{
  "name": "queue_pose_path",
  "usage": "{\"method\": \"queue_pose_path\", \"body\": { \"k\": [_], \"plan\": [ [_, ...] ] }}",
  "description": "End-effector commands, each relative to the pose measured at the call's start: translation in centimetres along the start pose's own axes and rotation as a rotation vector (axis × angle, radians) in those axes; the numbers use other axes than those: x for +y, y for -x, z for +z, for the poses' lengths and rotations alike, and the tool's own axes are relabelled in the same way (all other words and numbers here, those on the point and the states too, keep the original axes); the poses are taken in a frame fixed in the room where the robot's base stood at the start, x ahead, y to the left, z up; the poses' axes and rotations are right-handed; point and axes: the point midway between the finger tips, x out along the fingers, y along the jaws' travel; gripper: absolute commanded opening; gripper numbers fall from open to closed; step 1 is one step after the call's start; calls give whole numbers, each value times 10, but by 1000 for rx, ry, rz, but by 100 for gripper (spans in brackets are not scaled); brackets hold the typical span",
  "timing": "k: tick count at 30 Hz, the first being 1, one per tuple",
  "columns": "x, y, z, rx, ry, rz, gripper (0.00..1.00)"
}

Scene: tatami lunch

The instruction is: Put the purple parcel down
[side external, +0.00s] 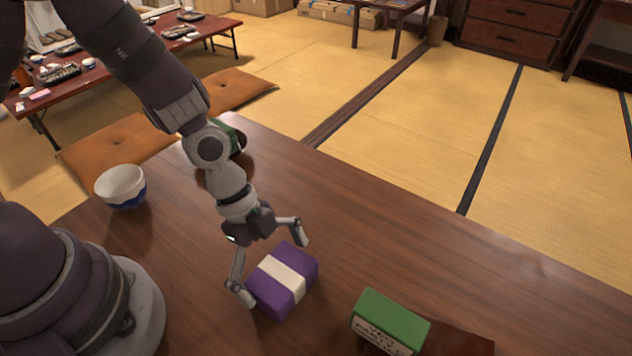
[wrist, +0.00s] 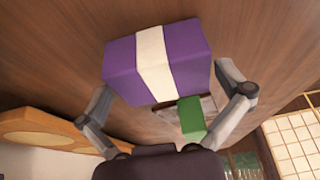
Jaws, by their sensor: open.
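The purple parcel (side external: 269,291) with a white band around it rests on the brown wooden table (side external: 400,240). It also shows in the wrist view (wrist: 189,48), just ahead of the fingers. My gripper (side external: 274,268) is open, low over the parcel, with one finger at its near-left side and the other at its far-right side. In the wrist view my gripper (wrist: 168,85) has its fingers spread wider than the parcel. I cannot tell whether either finger touches it.
A green-topped box with lettering (side external: 390,318) stands on a dark board (side external: 458,343) to the right. A white and blue bowl (side external: 120,186) stands at the left. A dark green object (side external: 238,138) is partly hidden behind my arm. The table behind the green-topped box is clear.

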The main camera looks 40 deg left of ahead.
Motion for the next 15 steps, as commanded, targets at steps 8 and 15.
{"method": "queue_pose_path", "body": {
  "k": [8,15],
  "plan": [
    [-2,52,-1,4,0,-11,100],
    [-2,103,0,3,1,-8,100]
  ]
}}
